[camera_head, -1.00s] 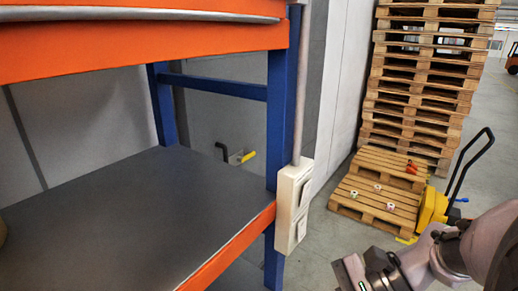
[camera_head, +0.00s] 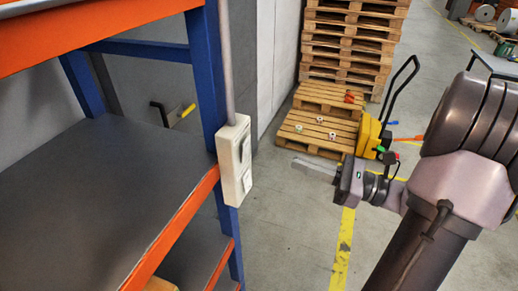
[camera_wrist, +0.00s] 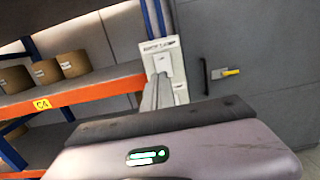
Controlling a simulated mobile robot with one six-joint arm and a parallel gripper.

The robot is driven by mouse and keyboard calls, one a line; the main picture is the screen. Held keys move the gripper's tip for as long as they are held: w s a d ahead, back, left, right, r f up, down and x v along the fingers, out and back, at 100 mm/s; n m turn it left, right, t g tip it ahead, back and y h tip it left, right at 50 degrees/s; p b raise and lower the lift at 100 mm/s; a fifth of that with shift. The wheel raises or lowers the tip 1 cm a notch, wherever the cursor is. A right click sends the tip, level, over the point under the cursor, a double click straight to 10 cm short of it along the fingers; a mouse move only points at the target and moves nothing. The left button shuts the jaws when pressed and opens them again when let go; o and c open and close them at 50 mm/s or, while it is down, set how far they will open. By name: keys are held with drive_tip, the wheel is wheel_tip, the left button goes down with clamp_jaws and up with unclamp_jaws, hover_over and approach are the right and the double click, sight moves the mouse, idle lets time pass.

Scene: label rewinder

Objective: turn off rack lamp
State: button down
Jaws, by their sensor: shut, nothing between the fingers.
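A white switch box (camera_head: 234,160) is fixed to the blue upright at the front corner of the orange rack. It has two rocker switches, one above the other, and a conduit rises from its top. My gripper (camera_head: 297,162) is to the right of the box, apart from it, with its fingers pointing left. The fingers are shut and empty. In the wrist view the box (camera_wrist: 163,58) shows dark lettering on its label, too blurred to read fully. My shut fingers (camera_wrist: 157,92) overlap its lower middle in that view and hide part of it.
The rack's grey shelf (camera_head: 120,190) has an orange front beam. Rolls (camera_wrist: 73,63) sit on a shelf in the wrist view. A yellow pallet truck (camera_head: 368,135) and stacked pallets (camera_head: 345,40) stand behind my gripper. The floor between box and gripper is clear.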

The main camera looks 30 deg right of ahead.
sight(246, 145)
drive_tip(key=x, duration=1)
drive_tip(key=shift+w+a, duration=0.2)
drive_tip(key=shift+a, duration=0.1)
drive_tip(key=shift+w, duration=0.1)
drive_tip(key=shift+r, duration=0.1)
